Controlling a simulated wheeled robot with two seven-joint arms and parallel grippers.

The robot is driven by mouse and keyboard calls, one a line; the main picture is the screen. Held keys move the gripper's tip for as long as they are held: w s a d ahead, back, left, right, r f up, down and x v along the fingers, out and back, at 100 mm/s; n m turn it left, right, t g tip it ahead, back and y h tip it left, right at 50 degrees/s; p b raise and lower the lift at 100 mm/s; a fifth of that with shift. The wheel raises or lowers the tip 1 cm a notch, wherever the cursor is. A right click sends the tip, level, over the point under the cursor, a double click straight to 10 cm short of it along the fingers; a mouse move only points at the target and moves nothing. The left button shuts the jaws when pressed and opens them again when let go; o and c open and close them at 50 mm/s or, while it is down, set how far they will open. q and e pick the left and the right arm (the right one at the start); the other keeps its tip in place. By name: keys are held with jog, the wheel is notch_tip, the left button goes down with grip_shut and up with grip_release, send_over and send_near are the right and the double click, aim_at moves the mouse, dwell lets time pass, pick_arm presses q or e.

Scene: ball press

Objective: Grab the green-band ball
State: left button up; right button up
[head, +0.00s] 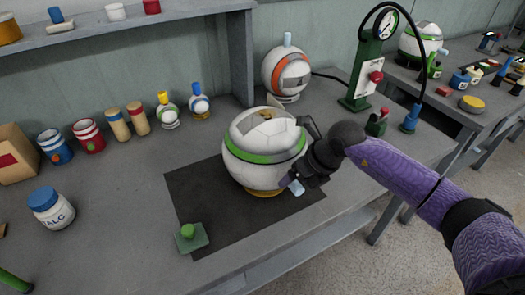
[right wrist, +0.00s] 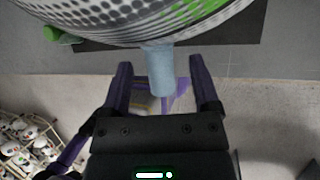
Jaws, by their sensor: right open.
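The large white ball with a green band (head: 264,150) sits on a yellow ring (head: 264,192) on a dark mat (head: 200,200). It fills the top of the right wrist view (right wrist: 150,18). A pale blue stem (head: 297,187) sticks out at its lower right. In the right wrist view the stem (right wrist: 160,72) stands between the fingers of my right gripper (right wrist: 160,88), with gaps on both sides. My right gripper (head: 295,180) is open, low at the ball's right side. My left gripper is not in view.
A green block with a knob (head: 190,237) sits at the mat's front. An orange-band ball (head: 286,72) and a green gauge stand (head: 368,70) are behind. Jars, cylinders and small figures line the back left. Another green-band ball (head: 420,42) stands on the far bench.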

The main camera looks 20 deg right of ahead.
jog(key=shift+x, duration=1.1)
grip_shut()
jog(key=shift+r, duration=0.1)
dwell(0.4)
